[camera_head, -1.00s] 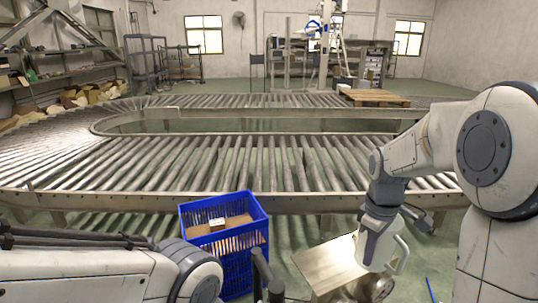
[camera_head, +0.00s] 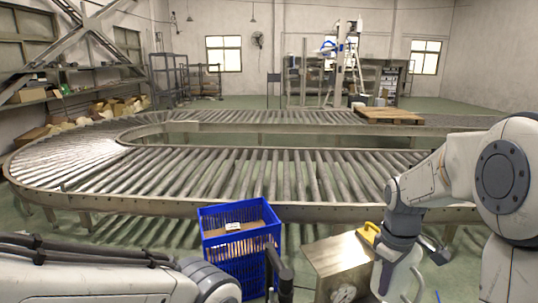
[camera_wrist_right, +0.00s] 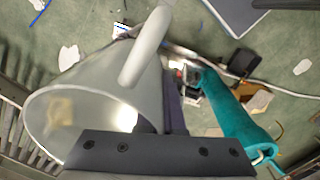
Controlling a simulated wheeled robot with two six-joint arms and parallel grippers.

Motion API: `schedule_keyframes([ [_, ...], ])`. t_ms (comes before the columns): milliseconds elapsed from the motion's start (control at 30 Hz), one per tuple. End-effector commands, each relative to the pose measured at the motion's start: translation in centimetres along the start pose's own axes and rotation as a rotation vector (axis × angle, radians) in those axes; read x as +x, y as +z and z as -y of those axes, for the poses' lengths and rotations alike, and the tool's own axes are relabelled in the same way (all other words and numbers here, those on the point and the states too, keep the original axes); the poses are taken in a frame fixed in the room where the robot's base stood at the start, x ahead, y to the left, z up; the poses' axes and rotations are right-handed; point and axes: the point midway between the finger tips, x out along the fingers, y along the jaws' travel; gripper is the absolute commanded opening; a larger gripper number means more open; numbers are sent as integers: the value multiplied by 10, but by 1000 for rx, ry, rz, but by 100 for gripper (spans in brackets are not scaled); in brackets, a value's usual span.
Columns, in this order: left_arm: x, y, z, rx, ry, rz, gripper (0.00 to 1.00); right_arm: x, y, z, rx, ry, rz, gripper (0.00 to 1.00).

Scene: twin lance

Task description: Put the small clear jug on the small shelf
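The small clear jug (camera_head: 397,277), pale and translucent with a loop handle, hangs below my right gripper (camera_head: 397,246) at the lower right of the head view. In the right wrist view the jug (camera_wrist_right: 85,105) shows its wide round mouth and handle close to the dark gripper (camera_wrist_right: 160,150), which appears shut on its side. A low metal-topped stand (camera_head: 335,253) is just left of the jug; I cannot tell whether it is the small shelf. My left gripper (camera_head: 279,272) shows only in part at the bottom middle, and its opening is unclear.
A blue crate (camera_head: 240,245) with a small box inside stands left of the metal stand. A yellow object (camera_head: 370,232) is at the stand's right edge. A roller conveyor (camera_head: 250,175) crosses behind. A teal cylinder (camera_wrist_right: 235,115) and scraps lie below in the wrist view.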

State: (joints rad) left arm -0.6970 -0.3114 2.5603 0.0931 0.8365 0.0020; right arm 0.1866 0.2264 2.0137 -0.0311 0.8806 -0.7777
Motion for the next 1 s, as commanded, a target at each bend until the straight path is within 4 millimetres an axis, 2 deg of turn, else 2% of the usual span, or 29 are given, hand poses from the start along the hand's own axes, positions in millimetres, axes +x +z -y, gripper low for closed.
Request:
schedule_keyframes([
  [367, 8, 0, 1, 0, 0, 1, 50, 80, -17, 20, 200, 3, 18, 0],
  [533, 13, 1, 1, 1, 0, 1, 50, 133, -22, 39, 344, 4, 24, 0],
  [700, 18, 1, 1, 1, 0, 1, 50, 186, -22, 66, 503, 0, 25, 0],
  [833, 20, 1, 2, 1, 0, 1, 50, 207, -20, 78, 578, -3, 20, 0],
  [1000, 20, 1, 2, 1, 0, 1, 50, 214, -20, 82, 611, -4, 17, 0],
])
